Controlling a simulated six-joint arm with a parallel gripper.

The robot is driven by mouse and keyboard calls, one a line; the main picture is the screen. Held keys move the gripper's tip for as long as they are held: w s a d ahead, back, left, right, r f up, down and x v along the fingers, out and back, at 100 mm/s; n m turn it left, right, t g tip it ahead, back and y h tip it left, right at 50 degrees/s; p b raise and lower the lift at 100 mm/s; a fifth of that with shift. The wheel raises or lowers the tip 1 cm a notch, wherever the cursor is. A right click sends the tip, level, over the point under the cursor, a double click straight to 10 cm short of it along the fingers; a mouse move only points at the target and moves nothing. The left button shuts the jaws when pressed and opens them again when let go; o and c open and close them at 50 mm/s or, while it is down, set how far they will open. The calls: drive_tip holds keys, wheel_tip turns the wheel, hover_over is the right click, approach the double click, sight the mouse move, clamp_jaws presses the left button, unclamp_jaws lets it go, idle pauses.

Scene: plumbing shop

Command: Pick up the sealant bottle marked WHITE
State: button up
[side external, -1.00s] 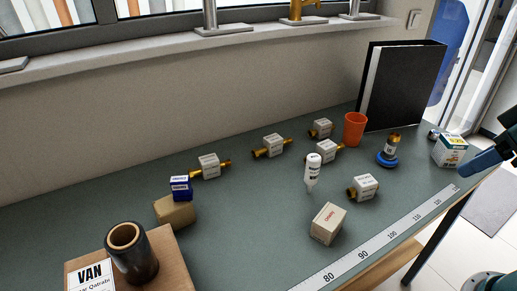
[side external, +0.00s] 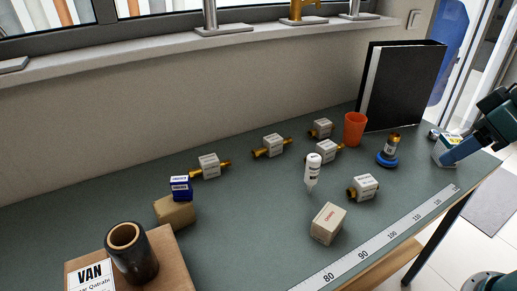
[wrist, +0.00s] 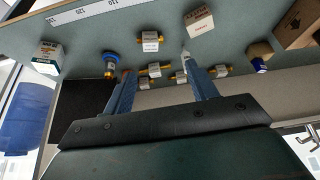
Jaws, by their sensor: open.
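My gripper (wrist: 158,76) is open and empty.
Several brass fittings with white labelled blocks (side external: 364,187) stand around the white bottle. An orange cup (side external: 354,130) and a black binder (side external: 400,85) stand behind. A cream box (side external: 328,224) is in front. A white-green carton (side external: 438,150) is partly behind my gripper.

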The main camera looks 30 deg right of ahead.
drive_tip(key=w+a+n, duration=0.2)
drive_tip(key=w+a, duration=0.1)
drive_tip(key=w, duration=0.8)
drive_tip(key=n+g+y, duration=0.1)
drive_tip(key=n+y, duration=0.1)
approach(316, 157)
drive_tip(key=shift+a+r, duration=0.35)
drive_tip(key=shift+r, duration=0.45)
drive_tip(key=shift+d+x, duration=0.2)
drive_tip(key=shift+x, duration=4.1)
drive_tip(key=shift+s+f, duration=0.1)
drive_tip(key=shift+s, duration=0.05)
drive_tip(key=shift+d+x, duration=0.15)
drive_tip(key=shift+x, duration=1.15)
drive_tip(key=shift+d+x, duration=0.15)
drive_tip(key=shift+x, duration=1.1)
drive_tip(key=shift+s+f, duration=0.1)
drive_tip(key=shift+s, duration=0.05)
drive_tip(key=c, duration=1.1)
